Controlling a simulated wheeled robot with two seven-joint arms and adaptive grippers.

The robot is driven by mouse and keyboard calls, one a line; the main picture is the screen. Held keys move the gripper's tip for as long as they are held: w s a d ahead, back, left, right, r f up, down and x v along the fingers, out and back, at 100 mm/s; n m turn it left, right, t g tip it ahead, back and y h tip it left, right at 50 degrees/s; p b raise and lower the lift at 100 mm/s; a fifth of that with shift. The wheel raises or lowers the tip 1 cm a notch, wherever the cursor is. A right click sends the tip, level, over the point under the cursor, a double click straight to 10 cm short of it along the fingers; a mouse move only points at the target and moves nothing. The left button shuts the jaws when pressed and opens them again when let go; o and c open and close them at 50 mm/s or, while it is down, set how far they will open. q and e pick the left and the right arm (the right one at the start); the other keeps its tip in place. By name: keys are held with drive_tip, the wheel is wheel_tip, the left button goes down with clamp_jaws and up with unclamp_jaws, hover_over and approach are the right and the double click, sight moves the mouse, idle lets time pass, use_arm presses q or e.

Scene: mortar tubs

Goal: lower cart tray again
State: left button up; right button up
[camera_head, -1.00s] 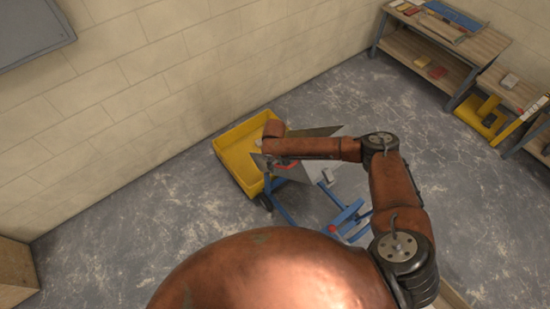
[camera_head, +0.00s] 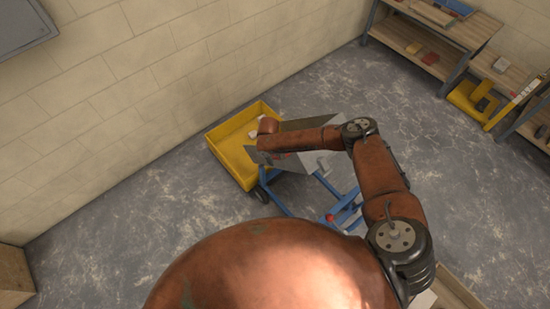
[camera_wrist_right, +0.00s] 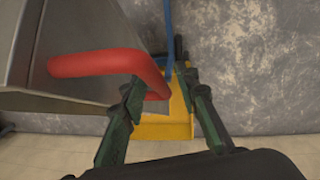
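The cart has a grey metal tray (camera_head: 312,158) on a blue frame (camera_head: 325,186) and stands on the floor beyond my arm. The tray looks tilted. In the right wrist view the grey tray (camera_wrist_right: 75,42) fills the upper left, with a red bar handle (camera_wrist_right: 100,64) bent outward from it. My right gripper (camera_wrist_right: 168,92) is open, its dark green fingers spread, with the bent end of the handle between them, nearer the left finger. Contact cannot be told. In the head view my right wrist hides the fingers and part of the tray. My left gripper is not in view.
A yellow tub (camera_head: 228,158) stands behind the cart near the block wall. Wooden shelves (camera_head: 455,35) with small items stand at the upper right, with a yellow object (camera_head: 470,100) beside them. A wooden box (camera_head: 14,275) is at lower left. The floor between is clear.

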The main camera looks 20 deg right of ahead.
drive_tip(key=shift+c, duration=0.3)
drive_tip(key=shift+d, duration=0.1)
clamp_jaws()
